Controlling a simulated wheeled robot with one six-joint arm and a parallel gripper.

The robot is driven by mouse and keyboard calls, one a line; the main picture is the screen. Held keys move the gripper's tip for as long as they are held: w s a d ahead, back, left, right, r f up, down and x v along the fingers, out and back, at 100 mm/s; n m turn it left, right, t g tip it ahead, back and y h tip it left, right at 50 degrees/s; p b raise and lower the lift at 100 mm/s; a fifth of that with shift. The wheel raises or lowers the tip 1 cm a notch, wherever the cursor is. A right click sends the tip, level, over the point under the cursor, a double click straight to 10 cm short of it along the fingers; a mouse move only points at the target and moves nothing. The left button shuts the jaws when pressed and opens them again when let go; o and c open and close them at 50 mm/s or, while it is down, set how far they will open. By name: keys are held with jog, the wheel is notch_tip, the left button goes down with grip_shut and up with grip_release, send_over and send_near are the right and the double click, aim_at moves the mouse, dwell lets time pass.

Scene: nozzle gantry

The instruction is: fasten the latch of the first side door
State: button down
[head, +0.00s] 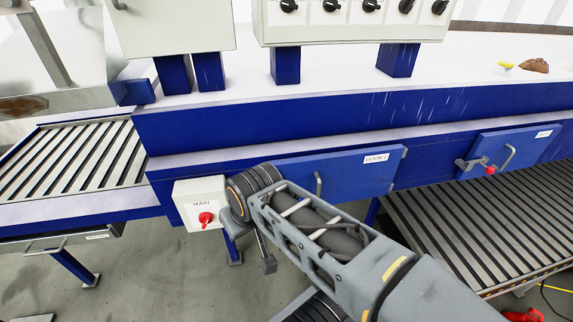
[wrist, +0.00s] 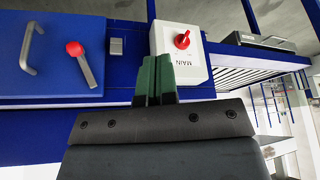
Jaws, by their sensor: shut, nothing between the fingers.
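The first side door (head: 345,168), blue with a "DOOR 1" label (head: 376,158), sits flush in the blue machine side. Its latch lever (wrist: 86,70), grey with a red knob (wrist: 74,47), shows in the wrist view, which is upside down. The lever lies over the door, its knob pointing away from its pivot and clear of the grey keeper block (wrist: 116,47) on the frame. In the head view my arm hides this latch. My gripper (wrist: 156,62) is shut and empty, its green fingers beside the keeper and MAIN box, apart from the lever.
The MAIN box (head: 199,202) with a red switch (head: 206,218) stands beside my wrist. The door handle (head: 319,184) sticks out past the latch. A second door (head: 530,143) with its own red-knobbed latch (head: 480,165) is at right. Roller conveyors (head: 75,165) lie left and right.

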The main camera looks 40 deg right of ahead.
jog(key=w+d+r+m+g+b, duration=0.2)
jog(key=w+d+r+m, duration=0.25)
jog(key=m, duration=0.25)
jog(key=m+g+y+b, duration=0.1)
jog(key=m+y+b, duration=0.3)
jog(key=m, duration=1.2)
send_near(286, 163)
notch_tip(286, 163, up, 3)
jog(key=s+d, duration=0.1)
jog(key=s, duration=0.2)
jog(key=shift+w+f, duration=0.15)
jog(key=shift+f, duration=0.05)
jog(key=b+x, duration=0.2)
jog(key=x, duration=0.7)
jog(key=shift+f, duration=0.3)
jog(key=a, duration=0.1)
jog(key=w+a+f, duration=0.1)
jog(key=shift+w+a+f, duration=0.15)
jog(key=shift+a+f, duration=0.05)
jog(key=shift+a, duration=0.05)
jog(key=shift+w+a+f, duration=0.25)
jog(key=shift+a, duration=0.25)
